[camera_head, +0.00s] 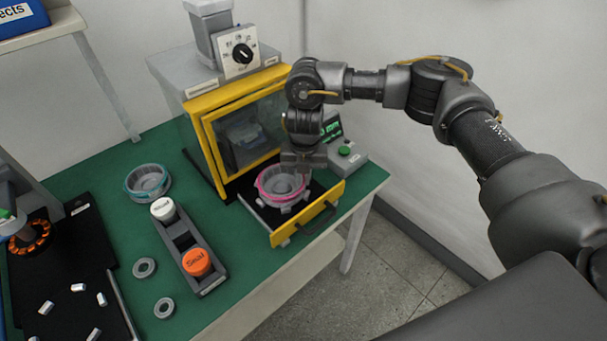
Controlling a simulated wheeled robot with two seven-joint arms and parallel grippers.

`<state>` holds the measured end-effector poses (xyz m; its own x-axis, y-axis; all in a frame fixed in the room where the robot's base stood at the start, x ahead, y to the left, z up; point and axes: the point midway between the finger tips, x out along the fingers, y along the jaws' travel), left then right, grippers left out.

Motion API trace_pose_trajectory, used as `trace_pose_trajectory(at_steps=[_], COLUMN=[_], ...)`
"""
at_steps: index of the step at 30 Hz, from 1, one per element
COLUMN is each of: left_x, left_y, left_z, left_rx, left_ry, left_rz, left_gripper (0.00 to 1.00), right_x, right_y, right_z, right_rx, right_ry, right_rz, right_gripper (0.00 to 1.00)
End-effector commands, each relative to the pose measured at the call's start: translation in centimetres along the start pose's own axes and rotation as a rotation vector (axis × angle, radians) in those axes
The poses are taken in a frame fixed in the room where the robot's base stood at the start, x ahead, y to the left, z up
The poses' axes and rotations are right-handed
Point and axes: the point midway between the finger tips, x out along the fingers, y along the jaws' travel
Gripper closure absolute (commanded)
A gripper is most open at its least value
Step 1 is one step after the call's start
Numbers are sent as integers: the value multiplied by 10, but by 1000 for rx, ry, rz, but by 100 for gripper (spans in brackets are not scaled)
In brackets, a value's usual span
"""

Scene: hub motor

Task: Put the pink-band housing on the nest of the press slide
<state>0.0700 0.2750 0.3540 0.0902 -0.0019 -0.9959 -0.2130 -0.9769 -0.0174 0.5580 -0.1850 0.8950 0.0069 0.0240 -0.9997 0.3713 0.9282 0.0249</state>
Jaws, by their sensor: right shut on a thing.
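The pink-band housing (268,192), a round grey cup with a pink ring, is over the nest (286,209) on the pulled-out press slide (310,212). It looks level. I cannot tell whether it rests fully on the nest or is held just above it. My right gripper (303,166) reaches down from above and is shut on the far right part of the housing's rim. The fingertips are partly hidden against the housing. The yellow-framed press (207,145) stands behind the slide. My left gripper is not in view.
A teal-band housing (147,183) stands on the green bench at left. A grey holder with a white knob (163,209) and an orange knob (197,262) is left of the slide. Two grey rings lie nearby. A green-button box (345,151) is right of the press.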

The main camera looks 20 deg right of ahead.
Motion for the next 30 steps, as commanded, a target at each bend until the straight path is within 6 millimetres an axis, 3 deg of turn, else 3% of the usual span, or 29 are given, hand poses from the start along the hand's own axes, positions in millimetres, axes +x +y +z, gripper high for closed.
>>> trace_pose_trajectory(at_steps=[7,8,12,23,30], left_x=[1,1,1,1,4], left_y=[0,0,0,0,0], left_z=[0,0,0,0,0], left_rx=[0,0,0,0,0], left_ry=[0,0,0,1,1], left_rz=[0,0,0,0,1], left_gripper=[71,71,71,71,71], right_x=[0,1,1,-4,-44], right_y=[1,0,0,1,1], right_z=[0,0,0,0,1], right_rx=[-1,-1,-1,-1,-3], right_ry=[-1,0,0,-1,-6], right_rz=[2,0,0,1,2], right_gripper=[100,87,69,68,68])
